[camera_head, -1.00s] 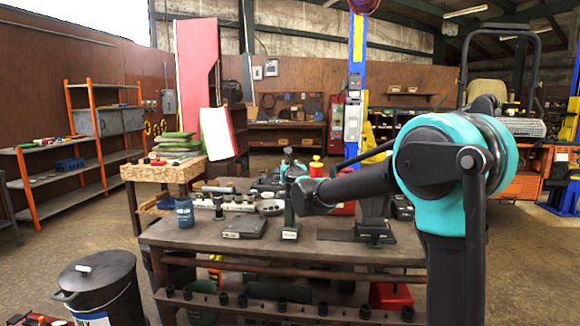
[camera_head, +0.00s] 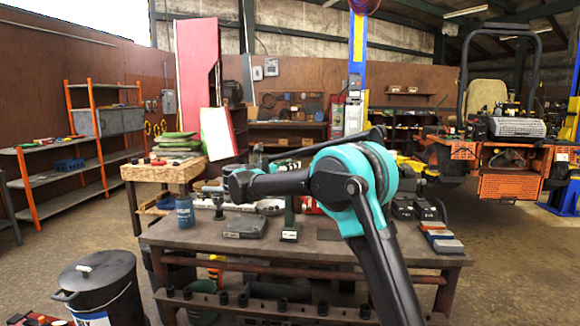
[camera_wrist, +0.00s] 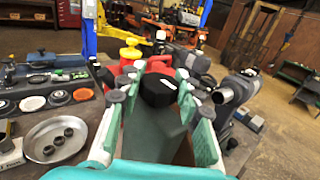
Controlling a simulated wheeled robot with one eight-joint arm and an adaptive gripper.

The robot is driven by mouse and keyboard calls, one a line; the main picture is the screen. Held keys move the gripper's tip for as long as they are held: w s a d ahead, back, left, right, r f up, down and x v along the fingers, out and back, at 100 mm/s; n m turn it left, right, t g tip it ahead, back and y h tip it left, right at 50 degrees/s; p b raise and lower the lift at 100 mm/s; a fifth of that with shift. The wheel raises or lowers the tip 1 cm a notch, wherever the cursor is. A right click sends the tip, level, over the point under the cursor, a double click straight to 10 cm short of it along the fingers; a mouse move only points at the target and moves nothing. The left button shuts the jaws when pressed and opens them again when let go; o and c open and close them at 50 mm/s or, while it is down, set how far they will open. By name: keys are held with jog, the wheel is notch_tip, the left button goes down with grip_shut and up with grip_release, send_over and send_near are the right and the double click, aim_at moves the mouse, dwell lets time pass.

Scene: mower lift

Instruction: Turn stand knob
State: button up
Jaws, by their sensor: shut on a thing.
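The green stand (camera_head: 290,214) rises from its small base on the workbench (camera_head: 335,247). My arm hides the stand's upper part in the head view. In the wrist view, a round black knob (camera_wrist: 158,88) sits atop a grey-green body (camera_wrist: 158,132) between my gripper's teal fingers. My gripper (camera_wrist: 154,92) is closed around the knob, with fingers on its left and right. Exact finger contact is hard to make out. My gripper's fingers cannot be made out in the head view.
A metal dish (camera_wrist: 56,137) with small dark parts lies left of the fingers in the wrist view. A red container (camera_wrist: 158,64) with a yellow top stands behind the knob. A blue can (camera_head: 184,212) and grey box (camera_head: 244,227) are on the bench's left. Its front middle is clear.

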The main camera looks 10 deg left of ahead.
jog(key=shift+m+g+h, duration=0.6)
jog(key=shift+h, duration=0.4)
jog(key=o, duration=1.2)
jog(key=v, duration=1.2)
jog(key=shift+w+a+r, duration=0.1)
jog(key=shift+r, duration=0.05)
